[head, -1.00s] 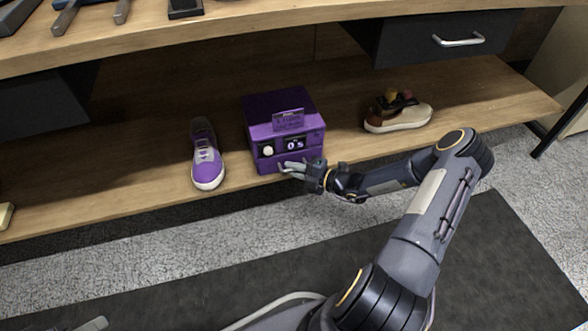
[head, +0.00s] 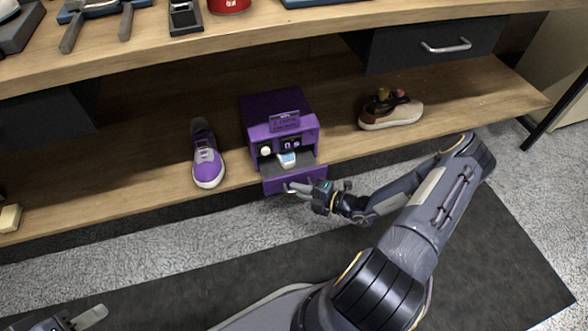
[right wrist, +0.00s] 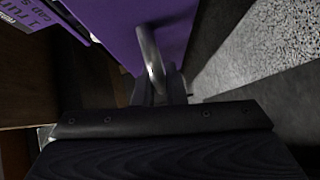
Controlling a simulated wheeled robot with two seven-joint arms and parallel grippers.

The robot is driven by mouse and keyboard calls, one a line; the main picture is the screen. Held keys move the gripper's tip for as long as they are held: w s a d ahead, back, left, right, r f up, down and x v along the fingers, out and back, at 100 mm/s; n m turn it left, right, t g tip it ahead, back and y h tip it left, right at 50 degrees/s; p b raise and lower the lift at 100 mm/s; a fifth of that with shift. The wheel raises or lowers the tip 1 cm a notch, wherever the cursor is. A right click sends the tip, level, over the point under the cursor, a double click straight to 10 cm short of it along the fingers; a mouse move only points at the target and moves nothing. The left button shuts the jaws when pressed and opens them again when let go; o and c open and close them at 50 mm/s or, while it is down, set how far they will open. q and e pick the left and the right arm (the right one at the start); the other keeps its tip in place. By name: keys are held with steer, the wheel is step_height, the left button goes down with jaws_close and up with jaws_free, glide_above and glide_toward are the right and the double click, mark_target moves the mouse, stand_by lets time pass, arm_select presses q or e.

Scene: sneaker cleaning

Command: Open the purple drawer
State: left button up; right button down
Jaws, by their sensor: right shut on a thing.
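The purple box (head: 277,103) stands on the lower wooden shelf, with a white knob, a small display and a sign on its front. Its purple drawer (head: 276,184) is pulled out past the shelf's front edge, and a small white and blue item (head: 287,160) shows in it. My right gripper (head: 299,188) is shut on the drawer's handle. In the right wrist view the curved metal handle (right wrist: 151,58) runs down between my fingers, against the purple drawer front (right wrist: 130,25). My left gripper (head: 80,321) is at the bottom left, partly cut off, far from the box; its fingers are unclear.
A purple sneaker (head: 206,158) stands left of the box, and a brown and cream shoe (head: 390,110) stands to the right. A dark drawer with a metal handle (head: 446,46) hangs above right. Free floor (head: 215,215) lies in front of the shelf.

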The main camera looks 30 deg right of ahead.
steer(key=s+a+p, duration=0.1)
steer(key=s+p, duration=0.1)
steer(key=s, duration=0.4)
steer(key=shift+a, duration=0.25)
steer(key=c, duration=1.5)
jaws_free()
steer(key=shift+s+d, duration=0.1)
steer(key=p+v, duration=0.1)
steer(key=v, duration=0.6)
steer(key=shift+s+d+p, duration=0.15)
steer(key=shift+s+p, duration=0.1)
steer(key=shift+p, duration=0.1)
